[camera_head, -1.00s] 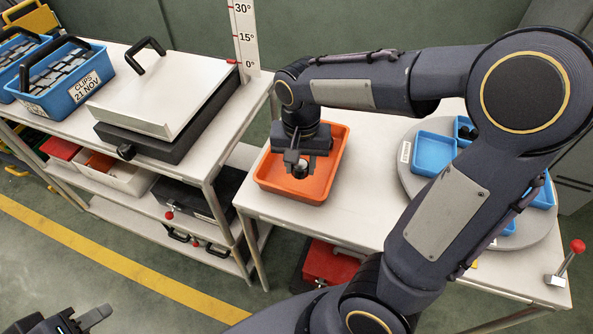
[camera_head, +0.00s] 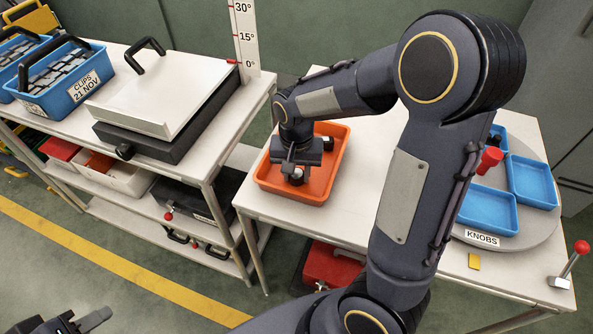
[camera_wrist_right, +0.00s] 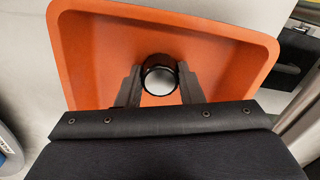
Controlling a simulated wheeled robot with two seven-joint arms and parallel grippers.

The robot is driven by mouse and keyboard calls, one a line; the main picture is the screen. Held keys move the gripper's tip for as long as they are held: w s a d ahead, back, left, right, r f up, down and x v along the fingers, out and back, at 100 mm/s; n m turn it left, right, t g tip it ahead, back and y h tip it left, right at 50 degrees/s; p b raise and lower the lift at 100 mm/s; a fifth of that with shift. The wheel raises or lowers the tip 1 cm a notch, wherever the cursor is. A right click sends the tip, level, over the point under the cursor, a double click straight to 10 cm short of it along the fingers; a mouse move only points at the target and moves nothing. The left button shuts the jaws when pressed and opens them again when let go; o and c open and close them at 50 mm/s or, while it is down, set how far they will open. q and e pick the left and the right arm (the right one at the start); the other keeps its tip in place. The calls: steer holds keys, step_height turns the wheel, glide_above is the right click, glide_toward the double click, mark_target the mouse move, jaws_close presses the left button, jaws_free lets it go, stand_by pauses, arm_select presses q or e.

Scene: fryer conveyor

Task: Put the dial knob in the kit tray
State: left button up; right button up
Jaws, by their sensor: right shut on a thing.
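The dial knob, round and black with a pale face, sits between the fingers of my right gripper (camera_head: 296,176). The knob shows in the right wrist view (camera_wrist_right: 160,76). The right gripper is shut on it, inside the outline of the orange kit tray (camera_head: 268,187). The tray fills much of the right wrist view (camera_wrist_right: 95,50). I cannot tell whether the knob touches the tray floor. A small dark thing (camera_head: 328,143) shows at the tray's far right side. My left gripper (camera_head: 80,322) is at the bottom left, partly cut off, away from both tables.
A grey turntable (camera_head: 541,233) with blue trays (camera_head: 488,212) and a KNOBS label stands at the right. A red-topped lever (camera_head: 572,265) is at the table corner. The left table holds a white-lidded press (camera_head: 150,95) and a blue CLIPS bin (camera_head: 75,85).

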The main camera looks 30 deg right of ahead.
mark_target(296, 173)
steer(key=o, duration=0.9)
steer(key=shift+f, duration=0.1)
steer(key=shift+o, duration=0.2)
steer(key=shift+r+p, duration=0.3)
steer(key=shift+r, duration=0.1)
step_height(296, 173, up, 11)
steer(key=p, duration=0.1)
steer(key=s+a+n+t+y, duration=0.1)
steer(key=s+n+t+y, duration=0.1)
steer(key=s, duration=0.6)
steer(key=s+a+n+t+y, duration=0.1)
steer(key=s+a+n+t, duration=0.1)
steer(key=s, duration=0.6)
steer(key=shift+s+a+r+n+t+y, duration=0.3)
steer(key=shift+n+t+y, duration=0.1)
steer(key=shift+n+t, duration=0.35)
